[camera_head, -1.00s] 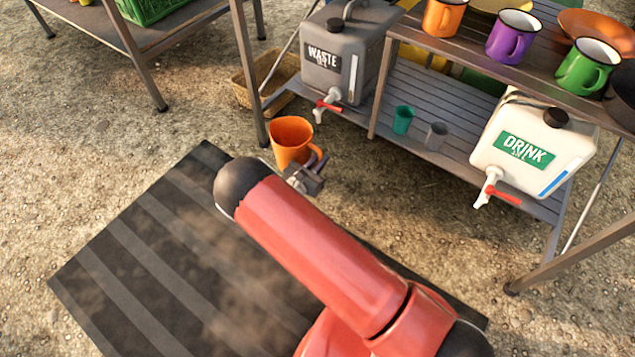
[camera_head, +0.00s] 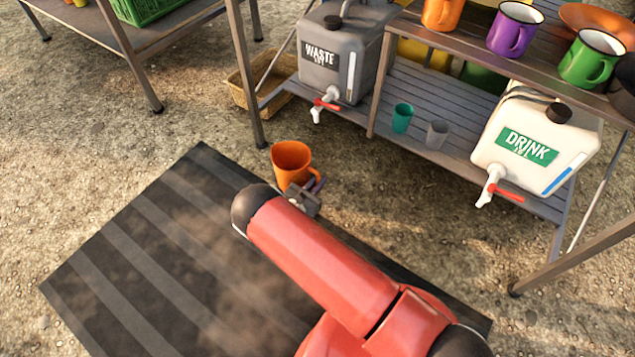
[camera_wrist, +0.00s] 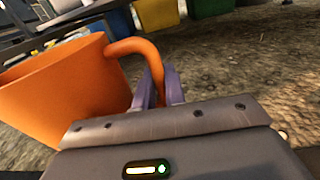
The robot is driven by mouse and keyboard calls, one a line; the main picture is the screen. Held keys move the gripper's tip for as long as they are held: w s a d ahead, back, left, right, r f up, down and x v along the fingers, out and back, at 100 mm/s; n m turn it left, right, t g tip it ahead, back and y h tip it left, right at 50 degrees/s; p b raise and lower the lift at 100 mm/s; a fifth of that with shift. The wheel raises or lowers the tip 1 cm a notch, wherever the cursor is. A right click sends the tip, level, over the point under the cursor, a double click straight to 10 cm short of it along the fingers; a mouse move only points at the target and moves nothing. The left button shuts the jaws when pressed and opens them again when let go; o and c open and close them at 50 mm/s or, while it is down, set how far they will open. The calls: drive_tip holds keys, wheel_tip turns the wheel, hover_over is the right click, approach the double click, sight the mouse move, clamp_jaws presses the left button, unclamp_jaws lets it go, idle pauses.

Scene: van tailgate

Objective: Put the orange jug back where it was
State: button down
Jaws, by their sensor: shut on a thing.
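The orange jug (camera_head: 290,163) is held upright in the air in front of the shelf unit, left of its lower slatted shelf. My gripper (camera_head: 313,186) is shut on the jug's handle, at the jug's right side. In the wrist view the jug (camera_wrist: 62,98) fills the left part. Its handle curves down between the purple fingers of my gripper (camera_wrist: 160,88). The jug's underside is hidden in the wrist view.
A grey waste canister (camera_head: 338,55) and a white drink canister (camera_head: 535,140) have red taps facing me. Teal (camera_head: 402,118) and grey (camera_head: 437,133) cups stand between them. An orange mug (camera_head: 443,12), purple mug (camera_head: 514,30) and green mug (camera_head: 590,60) line the upper shelf. A striped mat (camera_head: 130,270) covers the ground.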

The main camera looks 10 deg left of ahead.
drive_tip(key=shift+f, duration=0.1)
drive_tip(key=c, duration=1.5)
unclamp_jaws()
drive_tip(key=shift+o, duration=0.2)
drive_tip(key=shift+s, duration=0.1)
drive_tip(key=p+v, duration=0.1)
drive_tip(key=v, duration=1)
drive_tip(key=shift+s+a, duration=0.1)
drive_tip(key=shift+s, duration=0.25)
